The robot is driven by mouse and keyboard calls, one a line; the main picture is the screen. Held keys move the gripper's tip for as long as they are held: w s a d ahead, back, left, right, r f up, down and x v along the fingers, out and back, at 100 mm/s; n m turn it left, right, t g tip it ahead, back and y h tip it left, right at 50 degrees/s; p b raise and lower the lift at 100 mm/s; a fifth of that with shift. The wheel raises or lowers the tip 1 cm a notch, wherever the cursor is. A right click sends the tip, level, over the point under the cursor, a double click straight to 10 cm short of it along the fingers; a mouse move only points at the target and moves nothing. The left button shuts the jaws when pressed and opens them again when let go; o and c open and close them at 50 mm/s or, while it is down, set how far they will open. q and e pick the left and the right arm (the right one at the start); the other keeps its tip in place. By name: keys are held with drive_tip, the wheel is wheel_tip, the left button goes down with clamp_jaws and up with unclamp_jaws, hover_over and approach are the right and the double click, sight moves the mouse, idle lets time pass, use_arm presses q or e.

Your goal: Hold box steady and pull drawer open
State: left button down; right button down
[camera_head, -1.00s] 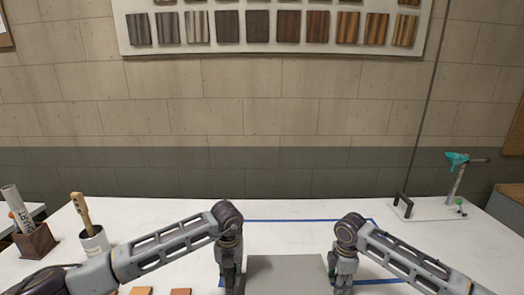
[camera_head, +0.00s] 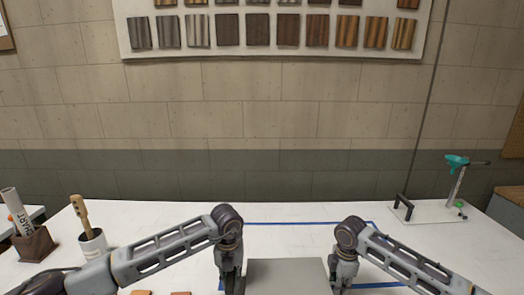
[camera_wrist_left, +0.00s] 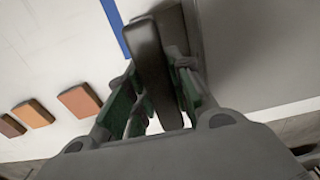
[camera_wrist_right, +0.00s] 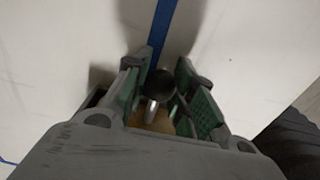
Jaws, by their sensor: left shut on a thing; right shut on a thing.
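The grey box (camera_head: 287,275) stands at the bottom middle of the head view, between my two grippers; its front is out of frame. In the left wrist view, the box's grey surface (camera_wrist_left: 250,50) fills the right side. My left gripper (camera_head: 232,283) is at the box's left side, shut on a dark bar-like handle (camera_wrist_left: 152,65). My right gripper (camera_head: 340,283) is at the box's right side. In the right wrist view it is shut on a dark round knob (camera_wrist_right: 160,84) with a pale metal stem. A tan surface (camera_wrist_right: 152,118), possibly part of the drawer, shows below the knob.
Blue tape (camera_head: 290,221) marks the white table around the box. A cup with a brush (camera_head: 93,244) and a brown holder (camera_head: 36,244) stand at left. Several coloured tiles (camera_wrist_left: 80,100) lie left of the box. A teal-topped stand (camera_head: 455,185) is at back right.

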sight(362, 289)
drive_tip(key=shift+d, duration=0.2)
drive_tip(key=shift+d, duration=0.95)
drive_tip(key=shift+w+d, duration=0.1)
drive_tip(key=shift+d, duration=1.1)
idle(0.3)
drive_tip(key=shift+d, duration=1.95)
idle(0.3)
